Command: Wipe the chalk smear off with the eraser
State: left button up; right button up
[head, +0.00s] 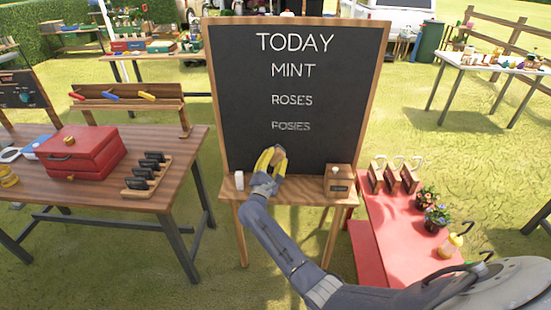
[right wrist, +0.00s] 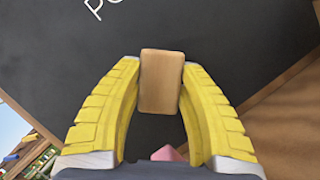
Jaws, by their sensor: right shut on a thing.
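The chalkboard (head: 235,100) stands on a wooden easel and reads TODAY, MINT, ROSES and a fourth line. That fourth line, POSIES (head: 291,126), looks greyed and smeared with chalk. My right gripper (head: 273,157) is in front of the board's lower part, below and left of the smeared word. Its yellow fingers are shut on the eraser, a wood-coloured block (right wrist: 161,82) seen between the fingertips in the right wrist view. I cannot tell whether the eraser touches the board. The eraser is mostly hidden by the fingers in the head view. My left gripper is not in view.
A small white block (head: 239,180) and a wooden box (head: 339,180) stand on the easel's ledge, left and right of my gripper. A wooden table (head: 180,150) with a red toolbox (head: 82,152) is at left. A red bench (head: 390,225) with flowerpots is at right.

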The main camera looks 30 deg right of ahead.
jog(key=shift+s+a, duration=0.5)
jog(key=shift+s, duration=0.35)
jog(key=shift+s+a, duration=0.45)
jog(key=shift+s, duration=0.4)
jog(key=shift+s+a, duration=0.5)
jog(key=shift+s, duration=0.35)
jog(key=shift+s, duration=0.1)
jog(key=shift+s+a, duration=0.35)
jog(key=shift+s, duration=0.25)
jog(key=shift+s+a, duration=0.35)
jog(key=shift+s, duration=0.25)
jog(key=shift+s+r, duration=0.1)
